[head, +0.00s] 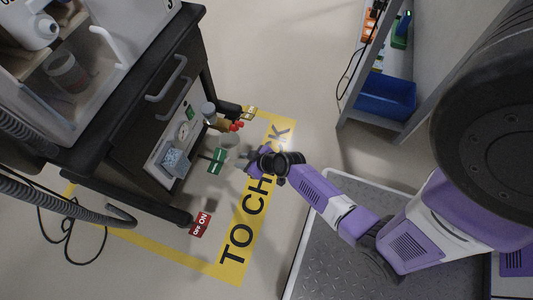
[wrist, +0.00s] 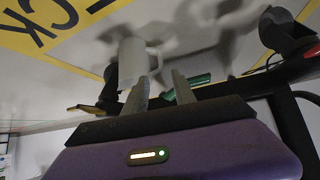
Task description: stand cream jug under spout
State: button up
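The pale cream jug (wrist: 134,62) shows in the wrist view just beyond my fingertips, with its handle turned to the right, toward the gap between them. In the head view a pale, faint shape beside the cart, probably the jug (head: 229,143), lies just left of my gripper (head: 254,158). My gripper (wrist: 160,82) has its two fingers apart, with nothing clearly clamped between them. I cannot clearly single out the spout among the fittings on the cart's front.
A shelf with a blue bin (head: 386,95) stands at the upper right.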

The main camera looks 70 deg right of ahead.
jog(key=s+a+r+t+h, duration=0.1)
jog(key=s+a+r+t, duration=0.1)
jog(key=s+a+r, duration=0.95)
jog(key=s+a+r+t+y, duration=0.1)
jog(key=s+a+r, duration=0.1)
jog(key=r, duration=0.6)
jog(key=s+a+r+n+t, duration=0.1)
jog(key=s+a+r, duration=0.1)
jog(key=r, duration=0.7)
jog(key=s+a+r+t+y, duration=0.1)
jog(key=s+a+r+t, duration=0.1)
jog(key=r, duration=0.6)
jog(key=shift+s+r+n+y, duration=0.15)
jog(key=shift+s+n+y, duration=0.2)
jog(key=shift+s, duration=0.35)
